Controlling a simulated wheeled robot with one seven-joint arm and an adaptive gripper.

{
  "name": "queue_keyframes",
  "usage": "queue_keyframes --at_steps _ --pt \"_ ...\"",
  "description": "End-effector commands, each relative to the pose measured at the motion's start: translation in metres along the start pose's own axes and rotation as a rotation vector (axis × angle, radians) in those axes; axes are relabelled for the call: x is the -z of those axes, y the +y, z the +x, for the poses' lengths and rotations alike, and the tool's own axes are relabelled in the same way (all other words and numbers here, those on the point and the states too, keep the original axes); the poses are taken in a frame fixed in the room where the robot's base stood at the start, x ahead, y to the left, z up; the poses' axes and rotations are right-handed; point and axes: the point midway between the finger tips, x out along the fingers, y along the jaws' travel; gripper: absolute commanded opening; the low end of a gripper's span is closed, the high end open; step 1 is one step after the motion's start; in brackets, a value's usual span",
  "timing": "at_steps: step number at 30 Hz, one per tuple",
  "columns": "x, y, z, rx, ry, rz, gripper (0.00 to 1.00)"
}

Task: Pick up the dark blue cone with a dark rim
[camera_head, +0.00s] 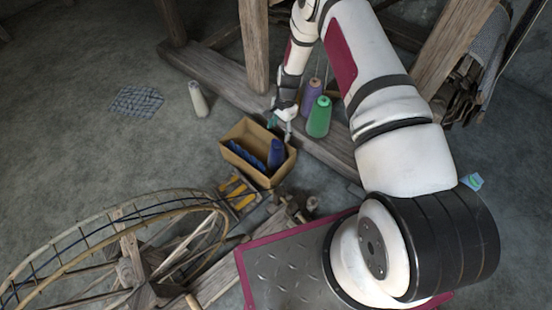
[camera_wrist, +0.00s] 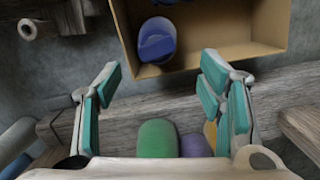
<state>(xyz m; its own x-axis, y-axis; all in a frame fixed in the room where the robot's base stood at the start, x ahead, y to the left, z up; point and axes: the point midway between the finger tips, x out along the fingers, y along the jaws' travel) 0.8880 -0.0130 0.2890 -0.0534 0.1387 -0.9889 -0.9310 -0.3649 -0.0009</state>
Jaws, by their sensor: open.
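The dark blue cone (camera_head: 276,154) stands in the right part of an open tan box (camera_head: 243,166) on the floor. A dark rim cannot be made out clearly. In the wrist view the cone (camera_wrist: 157,40) shows near the top, inside the box (camera_wrist: 238,51) and close to its near wall. My gripper (camera_head: 283,120) is just behind the box in the head view, near its back edge. In the wrist view my gripper (camera_wrist: 166,82) is open with its teal-padded fingers spread wide and nothing between them; the cone lies beyond the fingertips.
Another blue object (camera_head: 248,150) lies in the box. A green cone (camera_head: 319,117) and a purple cone (camera_head: 311,96) stand close to my gripper by a wooden beam (camera_head: 215,75). A pale cone (camera_head: 198,99) is on the floor. A wooden wheel (camera_head: 130,255) fills the lower left.

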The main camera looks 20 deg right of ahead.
Motion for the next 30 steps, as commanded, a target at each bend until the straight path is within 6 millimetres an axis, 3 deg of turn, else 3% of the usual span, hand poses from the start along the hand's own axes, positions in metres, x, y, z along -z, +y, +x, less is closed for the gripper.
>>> queue_keyframes --at_steps 12,23,30 --pt "0.0 0.002 0.071 -0.002 -0.002 0.003 0.62" --pt "0.0 0.001 0.093 -0.001 -0.001 0.003 0.62" --pt "0.0 0.005 0.12 -0.001 -0.001 0.002 0.62"
